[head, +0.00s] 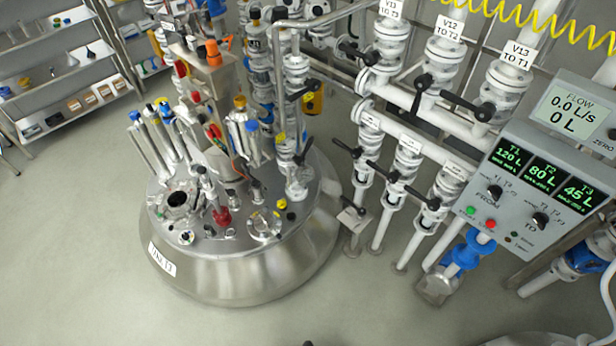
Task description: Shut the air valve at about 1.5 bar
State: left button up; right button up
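A steel reactor vessel (240,272) stands left of centre, its lid crowded with fittings. A red fitting (222,215) and a round flanged port (265,225) sit on the lid. White valves with black handles, labelled V12 (443,55) and V13 (508,85), stand on the pipe rack at the right. I cannot tell which fitting is the air valve, and no pressure reading is legible. Neither gripper is in view.
A grey control panel (545,180) at the right shows 120 L, 80 L and 45 L; its flow display (568,108) reads 0.0 L/s and 0 L. A yellow coiled hose (540,22) hangs above. Shelves (65,60) stand upper left. The floor (70,250) at left is clear.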

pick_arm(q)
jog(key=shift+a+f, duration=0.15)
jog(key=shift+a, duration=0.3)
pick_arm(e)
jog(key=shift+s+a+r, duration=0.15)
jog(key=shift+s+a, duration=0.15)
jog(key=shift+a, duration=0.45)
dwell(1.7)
